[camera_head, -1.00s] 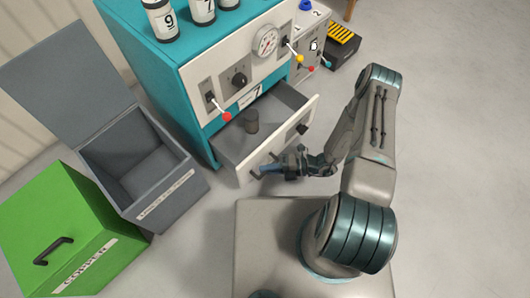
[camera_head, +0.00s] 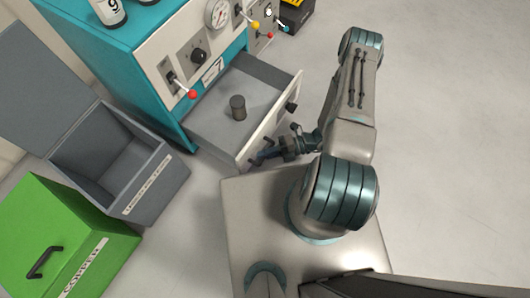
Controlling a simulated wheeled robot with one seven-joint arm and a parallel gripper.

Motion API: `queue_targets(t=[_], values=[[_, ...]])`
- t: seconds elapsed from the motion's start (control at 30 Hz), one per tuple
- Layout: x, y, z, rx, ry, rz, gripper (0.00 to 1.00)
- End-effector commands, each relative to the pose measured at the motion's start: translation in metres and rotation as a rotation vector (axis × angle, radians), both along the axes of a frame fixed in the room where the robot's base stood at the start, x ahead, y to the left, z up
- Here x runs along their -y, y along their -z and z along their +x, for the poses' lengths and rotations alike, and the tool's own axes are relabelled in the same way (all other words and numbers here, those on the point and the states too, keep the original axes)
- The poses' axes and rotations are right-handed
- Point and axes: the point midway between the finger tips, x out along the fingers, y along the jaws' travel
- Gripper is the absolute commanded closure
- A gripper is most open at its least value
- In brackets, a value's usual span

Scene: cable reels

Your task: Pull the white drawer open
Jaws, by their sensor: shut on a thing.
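The white drawer (camera_head: 284,112) stands pulled well out of the teal cabinet (camera_head: 104,68), with its grey inside showing. A dark grey cylinder (camera_head: 237,108) stands upright on the drawer floor. My gripper (camera_head: 262,157) is at the drawer's front face, near its lower end, shut on the dark handle (camera_head: 257,161) there. The fingers are small and partly merge with the handle in the picture. A dark knob (camera_head: 291,107) sticks out farther up the same face.
An open grey bin (camera_head: 158,184) and a green box (camera_head: 50,225) marked COPPER stand at the left. The floor at the right is clear.

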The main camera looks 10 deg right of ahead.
Motion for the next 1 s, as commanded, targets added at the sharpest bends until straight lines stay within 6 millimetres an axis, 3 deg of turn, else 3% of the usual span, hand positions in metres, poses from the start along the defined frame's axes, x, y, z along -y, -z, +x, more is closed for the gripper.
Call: queue_targets(t=[0.03,0.1,0.37,0.53,1.0], values=[[0.002,0.000,0.003,0.004,0.006,-0.003,0.85],[0.002,0.000,0.003,0.004,0.005,-0.003,0.66],[0.000,0.000,0.001,0.001,0.002,-0.001,0.66],[0.012,-0.002,0.002,0.003,0.002,-0.003,0.66],[0.110,-0.016,0.008,0.003,0.005,-0.004,0.66]])
